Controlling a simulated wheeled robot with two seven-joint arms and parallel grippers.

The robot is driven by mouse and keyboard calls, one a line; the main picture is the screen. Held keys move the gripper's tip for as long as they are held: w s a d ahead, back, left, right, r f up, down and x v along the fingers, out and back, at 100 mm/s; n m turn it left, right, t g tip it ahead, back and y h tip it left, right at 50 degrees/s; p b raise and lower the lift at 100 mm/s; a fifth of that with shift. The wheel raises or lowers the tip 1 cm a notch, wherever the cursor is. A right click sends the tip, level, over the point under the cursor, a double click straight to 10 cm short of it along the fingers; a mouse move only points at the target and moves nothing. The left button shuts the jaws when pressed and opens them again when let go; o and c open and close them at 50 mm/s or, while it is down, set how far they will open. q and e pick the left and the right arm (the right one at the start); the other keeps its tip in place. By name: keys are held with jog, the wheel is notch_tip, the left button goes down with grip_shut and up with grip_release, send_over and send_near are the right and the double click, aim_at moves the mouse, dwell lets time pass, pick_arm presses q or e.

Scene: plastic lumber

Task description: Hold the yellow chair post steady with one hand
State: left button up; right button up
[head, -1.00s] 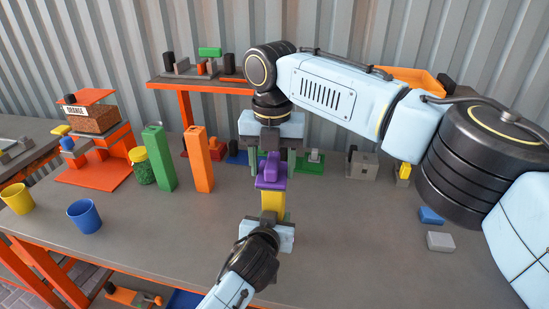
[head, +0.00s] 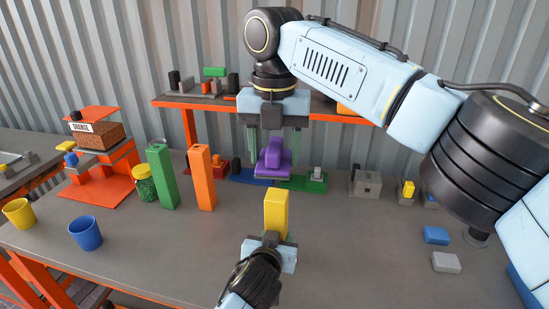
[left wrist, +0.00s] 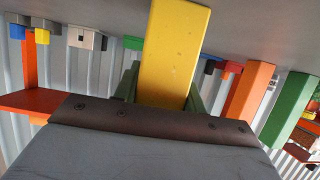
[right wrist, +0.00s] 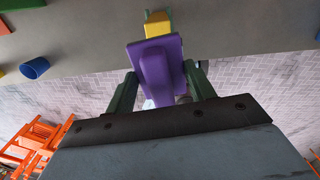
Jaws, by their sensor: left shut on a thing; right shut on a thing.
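The yellow chair post (head: 276,212) stands upright near the middle of the grey table. My left gripper (head: 270,240) is shut on it from the near side; the post also shows between the fingers in the left wrist view (left wrist: 174,55). My right gripper (head: 273,142) points down above and behind the post, shut on a purple piece (head: 272,158). In the right wrist view the purple piece (right wrist: 158,70) is between the fingers, with the yellow post's top (right wrist: 157,23) beyond it. The purple piece looks apart from the post in the head view.
A green post (head: 162,178) and an orange post (head: 202,178) stand to the left, by a green jar (head: 145,184). Blue (head: 86,234) and yellow (head: 19,213) cups stand further left. Blue (head: 436,235) and grey (head: 446,262) blocks lie at right. The table's front left is clear.

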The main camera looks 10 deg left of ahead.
dwell(0.4)
pick_arm(q)
jog(key=o, duration=1.4)
jog(key=v, duration=1.2)
pick_arm(e)
jog(key=shift+r, duration=0.1)
notch_tip(320, 180, up, 8)
jog(key=p, duration=0.7)
jog(key=shift+f+p, duration=0.2)
jog(key=shift+p, duration=0.15)
pick_arm(q)
notch_tip(320, 180, up, 7)
jog(key=shift+f, duration=0.25)
pick_arm(e)
jog(key=shift+f, duration=0.1)
